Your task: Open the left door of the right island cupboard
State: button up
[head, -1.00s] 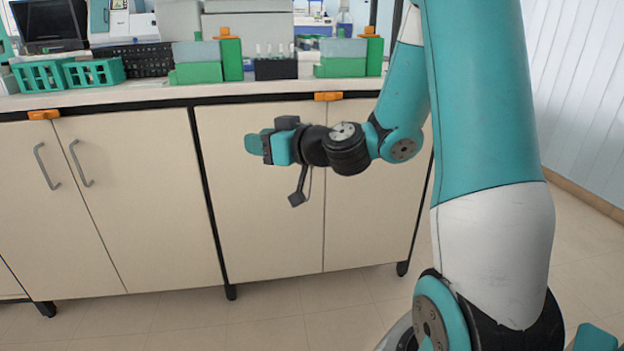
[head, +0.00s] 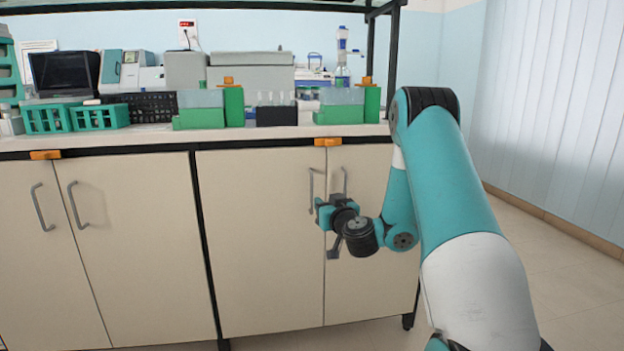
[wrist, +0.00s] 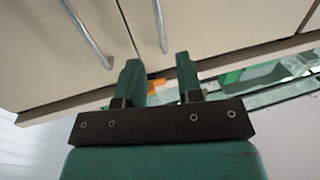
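The right island cupboard has a cream left door (head: 255,245) and right door (head: 385,185), both looking shut. The left door's grey bar handle (head: 311,188) stands upright near the middle seam, beside the right door's handle (head: 345,180). My gripper (head: 318,207) is at the lower end of the left door's handle in the head view. In the wrist view my gripper (wrist: 160,82) is open, its two green fingers apart and empty. There the left door's handle (wrist: 159,22) lines up with the finger gap, beyond the tips; contact cannot be told. The right door's handle (wrist: 85,32) is off to one side.
An orange clip (head: 328,142) sits on the counter edge above the seam. The counter (head: 150,138) carries green racks (head: 98,116), boxes and instruments. The left cupboard (head: 130,240) is shut. Open floor (head: 560,240) lies at the right.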

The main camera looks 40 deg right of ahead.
aim_at(312, 191)
jog(key=p+x, duration=0.6)
jog(key=x, duration=0.3)
jog(key=shift+r+p, duration=0.15)
jog(key=shift+p, duration=0.25)
jog(key=shift+w+d, duration=0.2)
jog(key=shift+w, duration=0.4)
grip_shut()
